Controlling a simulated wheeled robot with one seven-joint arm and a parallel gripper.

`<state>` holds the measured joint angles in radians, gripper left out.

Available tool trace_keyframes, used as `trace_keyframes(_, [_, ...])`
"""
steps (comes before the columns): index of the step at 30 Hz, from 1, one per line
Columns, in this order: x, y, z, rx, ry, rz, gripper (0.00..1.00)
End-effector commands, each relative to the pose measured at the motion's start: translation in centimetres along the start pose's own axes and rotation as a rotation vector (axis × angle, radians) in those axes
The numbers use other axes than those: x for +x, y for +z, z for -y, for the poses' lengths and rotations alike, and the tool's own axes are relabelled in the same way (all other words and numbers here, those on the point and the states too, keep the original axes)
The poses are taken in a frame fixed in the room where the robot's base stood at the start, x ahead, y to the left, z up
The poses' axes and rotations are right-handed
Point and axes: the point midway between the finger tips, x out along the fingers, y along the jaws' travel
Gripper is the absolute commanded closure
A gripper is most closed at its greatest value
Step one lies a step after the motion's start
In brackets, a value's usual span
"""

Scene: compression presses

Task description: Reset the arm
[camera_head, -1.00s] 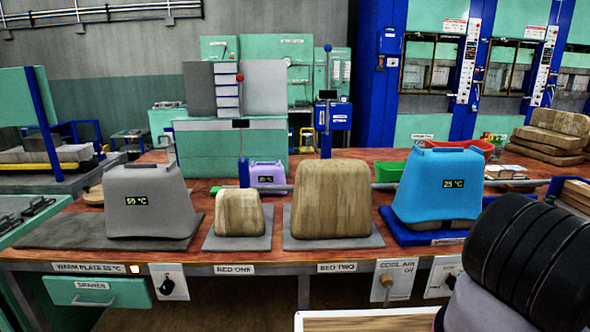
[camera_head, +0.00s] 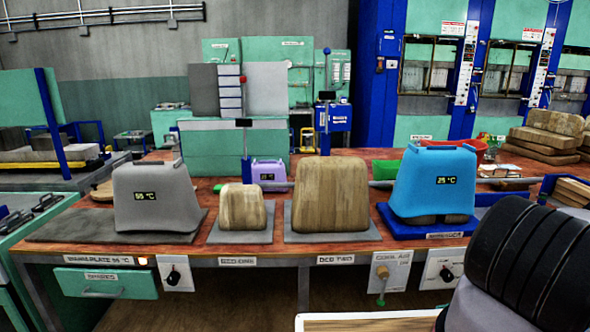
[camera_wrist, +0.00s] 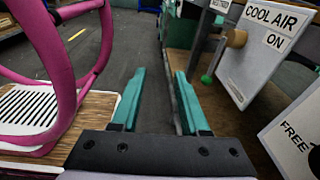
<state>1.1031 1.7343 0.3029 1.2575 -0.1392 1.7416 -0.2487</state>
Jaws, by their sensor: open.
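My gripper (camera_wrist: 160,95) shows in the wrist view with its two teal fingers apart and nothing between them. It is beside the bench front, to the left of the COOL AIR panel (camera_wrist: 262,50). In the head view the black ribbed part at lower right is my own arm; the fingers are out of that view. The COOL AIR panel also shows there (camera_head: 391,272), with a brown knob and a green-tipped handle hanging down.
On the bench (camera_head: 300,251) stand a grey hood (camera_head: 158,205), two wooden-looking blocks (camera_head: 242,207) (camera_head: 331,195) and a blue hood (camera_head: 433,185). A purple hood (camera_head: 270,169) is behind. The wrist view shows magenta tubing (camera_wrist: 62,80) at left and open floor (camera_wrist: 120,40) ahead.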

Motion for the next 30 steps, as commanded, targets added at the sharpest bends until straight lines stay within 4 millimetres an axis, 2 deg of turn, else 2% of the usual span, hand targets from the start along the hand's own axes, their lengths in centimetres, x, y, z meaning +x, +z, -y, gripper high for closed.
trace_keyframes(5, [-1.8, 3.7, 2.3, -0.043, 0.080, -0.096, 0.55])
trace_keyframes(8, [-2.9, 7.0, 4.2, -0.080, 0.140, -0.173, 0.55])
trace_keyframes(15, [-4.0, 17.0, 8.7, -0.196, 0.298, -0.391, 0.55])
trace_keyframes(20, [-3.4, 24.1, 10.9, -0.284, 0.386, -0.534, 0.55])
trace_keyframes(24, [-2.2, 30.3, 12.0, -0.370, 0.451, -0.656, 0.55])
trace_keyframes(30, [0.4, 39.1, 12.3, -0.506, 0.519, -0.821, 0.55])
